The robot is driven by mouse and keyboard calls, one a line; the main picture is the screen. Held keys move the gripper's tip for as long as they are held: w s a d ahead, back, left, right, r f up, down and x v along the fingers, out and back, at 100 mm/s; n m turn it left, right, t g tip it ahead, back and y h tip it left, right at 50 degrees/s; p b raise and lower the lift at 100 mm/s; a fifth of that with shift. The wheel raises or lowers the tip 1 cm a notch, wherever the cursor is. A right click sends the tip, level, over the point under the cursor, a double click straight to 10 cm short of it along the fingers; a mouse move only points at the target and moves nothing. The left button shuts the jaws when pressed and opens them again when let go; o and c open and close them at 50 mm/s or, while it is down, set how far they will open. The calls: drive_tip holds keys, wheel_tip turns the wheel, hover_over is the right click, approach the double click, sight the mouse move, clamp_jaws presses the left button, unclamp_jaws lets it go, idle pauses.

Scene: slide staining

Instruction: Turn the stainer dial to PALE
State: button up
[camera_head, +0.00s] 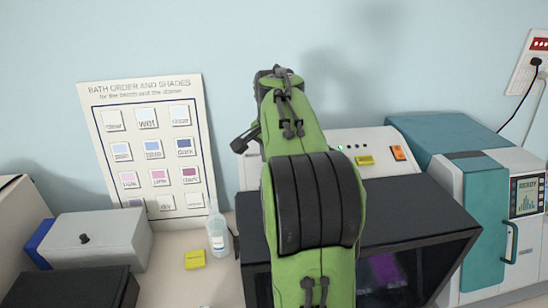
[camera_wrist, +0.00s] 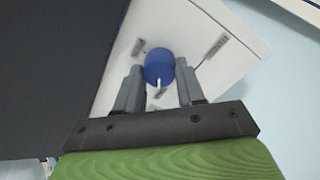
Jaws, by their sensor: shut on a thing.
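In the wrist view, a round blue dial (camera_wrist: 159,66) with a white pointer line sits on a white panel (camera_wrist: 195,30). The pointer line points toward the bottom of the picture, toward my gripper's palm. My gripper (camera_wrist: 159,76) is shut on the dial, with one grey finger on each side. Small grey labels lie around the dial, too blurred to read. In the head view, the stainer (camera_head: 372,140) is a white panel above a dark box, and my green arm hides the dial and my gripper.
A shade chart (camera_head: 150,150) hangs on the wall at left. A clear bottle (camera_head: 217,236) and a yellow block (camera_head: 195,259) stand on the bench. A grey box (camera_head: 100,240) is at left. A teal and white machine (camera_head: 485,205) stands at right, close to the stainer.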

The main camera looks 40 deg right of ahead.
drive_tip(key=o, duration=1)
drive_tip(key=shift+o, duration=0.2)
drive_tip(key=p+v, duration=0.3)
drive_tip(key=v, duration=1.2)
drive_tip(key=shift+r, duration=0.35)
